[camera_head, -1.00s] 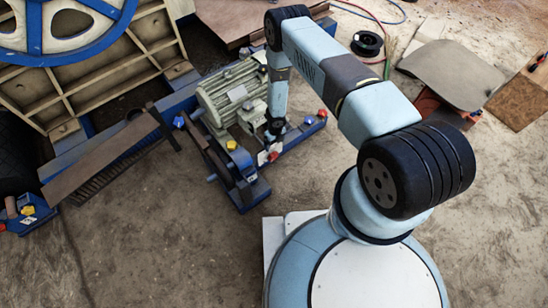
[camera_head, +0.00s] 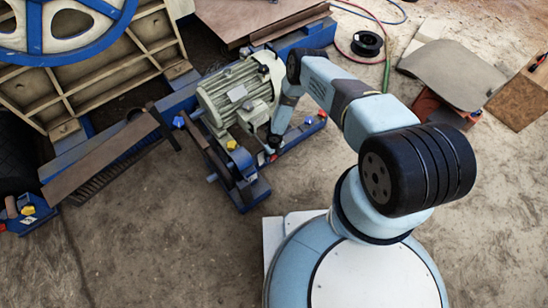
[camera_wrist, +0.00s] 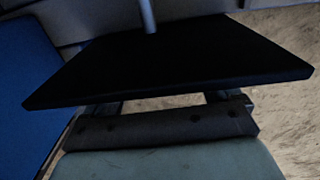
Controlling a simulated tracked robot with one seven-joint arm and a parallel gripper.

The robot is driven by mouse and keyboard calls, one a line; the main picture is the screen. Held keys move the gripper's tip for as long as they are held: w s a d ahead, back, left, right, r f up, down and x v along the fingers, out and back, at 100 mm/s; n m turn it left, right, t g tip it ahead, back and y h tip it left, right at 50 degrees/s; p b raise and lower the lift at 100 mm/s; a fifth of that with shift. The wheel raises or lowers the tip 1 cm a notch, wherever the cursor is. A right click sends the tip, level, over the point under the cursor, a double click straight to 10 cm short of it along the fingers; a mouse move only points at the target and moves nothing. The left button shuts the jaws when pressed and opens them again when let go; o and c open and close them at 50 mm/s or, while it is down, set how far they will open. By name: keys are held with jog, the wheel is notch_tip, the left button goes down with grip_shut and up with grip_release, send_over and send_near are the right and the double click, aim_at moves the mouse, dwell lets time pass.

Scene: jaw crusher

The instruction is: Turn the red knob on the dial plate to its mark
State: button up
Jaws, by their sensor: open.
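My gripper (camera_head: 270,151) points down at the near side of the blue machine frame (camera_head: 250,193), small and dark in the head view. Its fingers are too small to make out there, and I see nothing held. A red knob (camera_head: 321,113) shows at the right end of the frame, apart from my gripper. A red and white patch, possibly the dial plate with its knob, lay by my gripper earlier; it is now largely hidden by my gripper and wrist. In the wrist view a broad dark plate fills the middle, and no red knob or mark shows.
A grey-green motor (camera_head: 238,92) stands on the frame just left of my forearm. Yellow (camera_head: 231,144) and blue (camera_head: 178,121) knobs sit around it. A large blue wheel (camera_head: 66,30) is at upper left. The floor in front of the frame is clear.

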jog(key=shift+f, duration=1.25)
jog(key=c, duration=1)
jog(key=shift+o, duration=0.2)
jog(key=shift+a, duration=0.1)
jog(key=shift+s+h, duration=0.1)
jog(key=shift+h, duration=0.3)
jog(key=shift+t+h, duration=0.9)
jog(key=shift+h, duration=0.1)
